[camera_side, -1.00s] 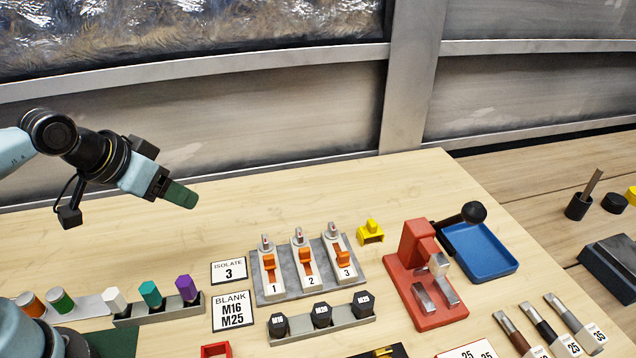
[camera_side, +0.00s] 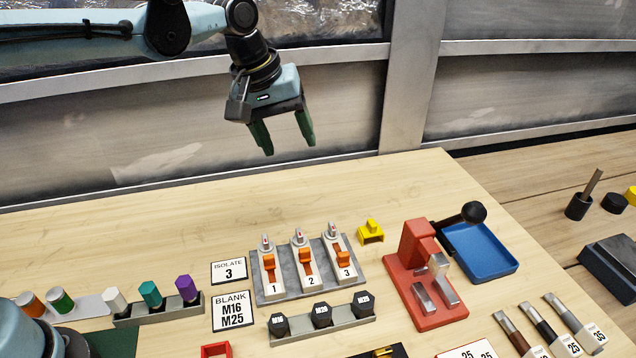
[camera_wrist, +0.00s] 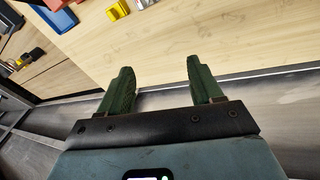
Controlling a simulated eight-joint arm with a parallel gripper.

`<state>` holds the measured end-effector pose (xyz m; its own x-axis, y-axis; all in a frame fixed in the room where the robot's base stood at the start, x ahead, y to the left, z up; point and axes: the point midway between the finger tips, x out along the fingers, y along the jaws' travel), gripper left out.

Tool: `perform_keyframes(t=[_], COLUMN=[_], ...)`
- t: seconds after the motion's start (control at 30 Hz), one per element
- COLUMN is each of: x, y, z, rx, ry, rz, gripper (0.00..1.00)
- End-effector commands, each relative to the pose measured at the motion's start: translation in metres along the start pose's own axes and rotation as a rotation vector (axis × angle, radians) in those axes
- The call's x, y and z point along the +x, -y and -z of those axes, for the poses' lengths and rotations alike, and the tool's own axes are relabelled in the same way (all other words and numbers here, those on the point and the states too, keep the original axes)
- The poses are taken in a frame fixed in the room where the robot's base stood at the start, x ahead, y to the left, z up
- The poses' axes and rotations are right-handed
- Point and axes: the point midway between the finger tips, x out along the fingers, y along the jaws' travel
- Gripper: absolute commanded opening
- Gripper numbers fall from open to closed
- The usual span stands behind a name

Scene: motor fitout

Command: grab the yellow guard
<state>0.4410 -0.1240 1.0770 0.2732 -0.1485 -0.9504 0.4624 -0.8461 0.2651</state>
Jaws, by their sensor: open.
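The yellow guard (camera_side: 371,231) is a small bracket-like piece standing on the wooden table, just right of the third orange switch. In the wrist view it shows as a small yellow shape (camera_wrist: 118,9) at the top edge. My gripper (camera_side: 290,150) is open and empty, with green fingers pointing down. It is high above the back of the table, up and to the left of the guard in the side view. In the wrist view both fingertips (camera_wrist: 160,66) are well apart with nothing between them.
A switch panel (camera_side: 262,297) with orange levers stands left of the guard. A red press-like fixture (camera_side: 416,244) and a blue tray (camera_side: 487,262) stand to its right. A rack of black plugs (camera_side: 346,325) lies in front. The table's back left is clear.

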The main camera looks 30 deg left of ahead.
Motion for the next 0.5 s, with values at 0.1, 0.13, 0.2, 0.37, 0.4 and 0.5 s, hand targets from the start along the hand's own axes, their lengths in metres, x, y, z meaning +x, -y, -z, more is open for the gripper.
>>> perform_keyframes(t=[0.1,0.13,0.2,0.37,0.4,0.5], x=[0.020,0.025,0.038,0.068,0.074,0.085], y=[-0.033,-0.040,-0.056,-0.085,-0.090,-0.099], z=[0.002,0.002,0.000,-0.009,-0.011,-0.016], rx=[-0.083,-0.105,-0.156,-0.257,-0.277,-0.315], ry=[0.056,0.070,0.098,0.154,0.164,0.181], rz=[0.022,0.029,0.048,0.093,0.104,0.124], gripper=[0.65,0.65,0.65,0.65,0.65,0.65])
